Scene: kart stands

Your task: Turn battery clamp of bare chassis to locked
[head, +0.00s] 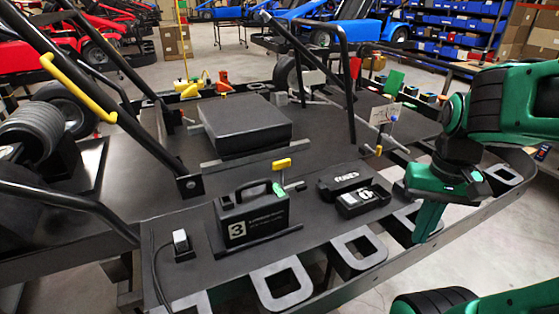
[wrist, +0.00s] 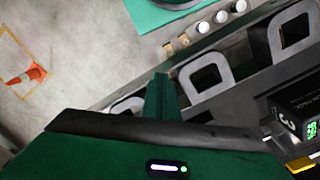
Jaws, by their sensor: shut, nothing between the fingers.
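A black battery (head: 250,213) marked 3, with a carrying handle, stands on the bare chassis deck (head: 130,195). Behind its right end a yellow handle (head: 282,163) on a thin upright post looks like the battery clamp; its bar lies roughly level. In the wrist view the battery (wrist: 290,112) is at the right edge, with a yellow piece (wrist: 303,163) below it, cut by the frame. My green gripper (head: 427,225) is shut and empty, pointing down near the chassis's right edge, well right of the battery and clamp. Its closed fingers also show in the wrist view (wrist: 161,92).
A black fuse box (head: 340,183) and a black device (head: 362,201) with a white face lie between battery and gripper. Grey loop brackets (head: 282,285) line the near edge. A black roll-bar tube (head: 345,80) rises behind. A raised black box (head: 243,125) stands mid-deck.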

